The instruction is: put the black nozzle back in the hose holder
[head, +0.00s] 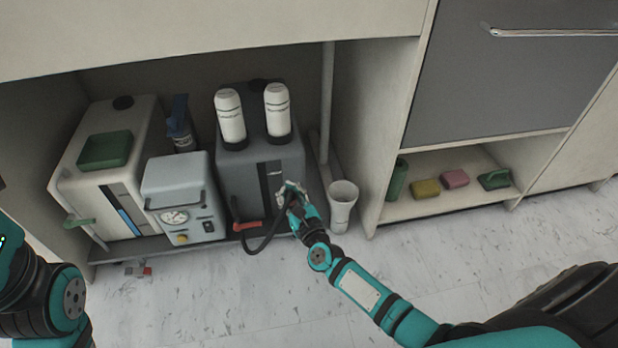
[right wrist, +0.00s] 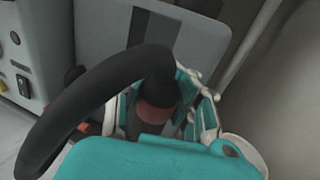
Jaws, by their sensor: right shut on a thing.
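My right gripper (head: 291,190) is shut on the black nozzle (right wrist: 157,108), in front of the grey tank (head: 234,178). In the right wrist view the nozzle has a reddish collar and sits between the fingers. Its black hose (head: 262,244) loops down and left towards a red fitting (head: 246,226) low on the tank. A cream cup (head: 342,192), which looks like the hose holder, stands open-topped just right of the gripper. The nozzle is apart from this cup. My left gripper is out of view; only part of the left arm shows.
Left of the grey tank stand a pale box with a gauge (head: 177,195) and a cream tank with a green lid (head: 106,150). Two white bottles (head: 230,118) stand on the grey tank. A vertical pipe (head: 327,100) and a cabinet side wall (head: 385,130) flank the cup.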

